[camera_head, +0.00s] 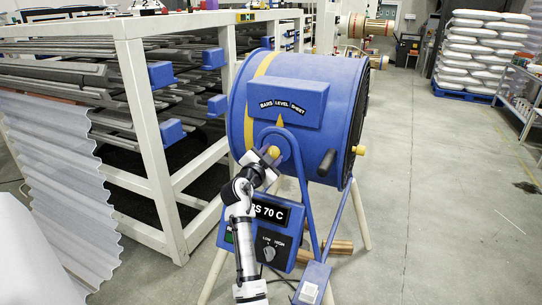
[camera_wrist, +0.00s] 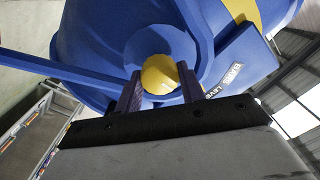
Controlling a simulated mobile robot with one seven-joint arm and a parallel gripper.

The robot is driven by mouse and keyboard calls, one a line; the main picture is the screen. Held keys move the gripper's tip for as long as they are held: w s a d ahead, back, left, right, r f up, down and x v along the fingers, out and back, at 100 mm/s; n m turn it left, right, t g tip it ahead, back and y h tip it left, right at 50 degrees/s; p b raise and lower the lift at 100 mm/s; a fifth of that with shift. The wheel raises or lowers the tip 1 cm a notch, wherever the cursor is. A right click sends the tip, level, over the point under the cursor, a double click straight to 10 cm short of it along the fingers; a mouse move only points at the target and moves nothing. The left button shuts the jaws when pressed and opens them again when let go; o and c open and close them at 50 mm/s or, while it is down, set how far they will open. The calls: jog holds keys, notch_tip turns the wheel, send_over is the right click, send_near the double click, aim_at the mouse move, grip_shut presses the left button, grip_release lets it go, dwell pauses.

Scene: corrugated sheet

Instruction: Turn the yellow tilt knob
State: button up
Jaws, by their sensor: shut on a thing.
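The yellow tilt knob (camera_wrist: 160,74) is round and sits on the side of the blue drum heater (camera_head: 315,85). In the wrist view it lies between the two dark fingers of my gripper (camera_wrist: 159,84), which are shut on it. In the head view the knob (camera_head: 274,152) shows only in part, at the tip of my gripper (camera_head: 268,159), where the blue stand meets the drum. A second yellow knob (camera_head: 360,150) is on the drum's right side, away from my gripper.
A blue control box (camera_head: 270,232) with a dial is below the drum, close to my arm. A white rack (camera_head: 145,110) with grey bars stands at the left, beside a corrugated sheet (camera_head: 55,190). The grey floor (camera_head: 440,200) at the right is clear.

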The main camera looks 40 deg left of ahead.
jog(key=shift+f+n+b, duration=0.15)
jog(key=shift+n+b, duration=0.15)
jog(key=shift+b, duration=0.05)
jog(key=n+b, duration=0.2)
jog(key=n, duration=1)
jog(key=shift+n, duration=0.4)
jog(key=shift+a+n+p, duration=0.1)
jog(key=shift+n+p, duration=0.25)
jog(key=shift+n, duration=1.85)
jog(key=o, duration=1)
